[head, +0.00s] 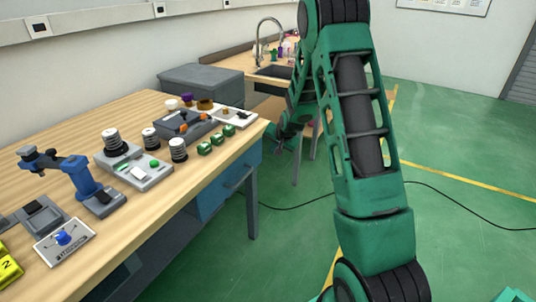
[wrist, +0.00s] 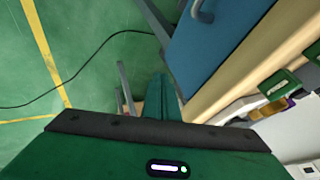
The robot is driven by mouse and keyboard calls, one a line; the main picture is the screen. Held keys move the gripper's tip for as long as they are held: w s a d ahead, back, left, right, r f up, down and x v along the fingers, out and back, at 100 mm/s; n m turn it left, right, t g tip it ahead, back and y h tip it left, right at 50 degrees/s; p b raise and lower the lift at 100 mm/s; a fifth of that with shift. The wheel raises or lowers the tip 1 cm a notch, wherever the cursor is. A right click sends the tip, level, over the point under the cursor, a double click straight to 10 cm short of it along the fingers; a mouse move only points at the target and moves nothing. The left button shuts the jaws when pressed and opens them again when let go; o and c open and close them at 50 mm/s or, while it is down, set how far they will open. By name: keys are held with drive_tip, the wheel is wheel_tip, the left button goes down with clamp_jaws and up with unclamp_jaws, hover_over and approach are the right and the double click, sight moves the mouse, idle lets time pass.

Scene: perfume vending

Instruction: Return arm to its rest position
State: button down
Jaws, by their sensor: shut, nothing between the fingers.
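My green arm (head: 362,130) rises through the right half of the head view and bends down behind itself. My gripper (head: 278,138) shows small and partly hidden beside the right end of the wooden workbench (head: 215,168). In the wrist view, my gripper (wrist: 162,84) is shut and empty, its green fingers close together above the dark wrist edge. The blue drawer front (wrist: 215,45) and bench edge lie to its right in that view, and green floor to its left.
A sink counter (head: 240,65) stands behind. A black cable (head: 450,198) crosses the open green floor at right.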

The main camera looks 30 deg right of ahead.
drive_tip(key=shift+v, duration=1.95)
drive_tip(key=shift+s, duration=0.15)
drive_tip(key=s+r+n+g, duration=0.1)
drive_tip(key=s+r+g, duration=0.1)
drive_tip(key=s+r, duration=0.65)
drive_tip(key=s+r+n+g, duration=0.1)
drive_tip(key=s+r+g, duration=0.15)
drive_tip(key=s, duration=1.15)
drive_tip(key=s+a+r+n+g, duration=0.1)
drive_tip(key=s+a, duration=0.2)
drive_tip(key=s, duration=0.9)
drive_tip(key=s+a+r+n+g+y, duration=0.1)
drive_tip(key=s+a+r+g, duration=0.1)
drive_tip(key=s, duration=0.9)
drive_tip(key=shift+s+a+r, duration=0.3)
drive_tip(key=shift+s+a, duration=0.1)
drive_tip(key=shift+a, duration=0.4)
drive_tip(key=shift+w+f, duration=0.25)
drive_tip(key=shift+w, duration=0.4)
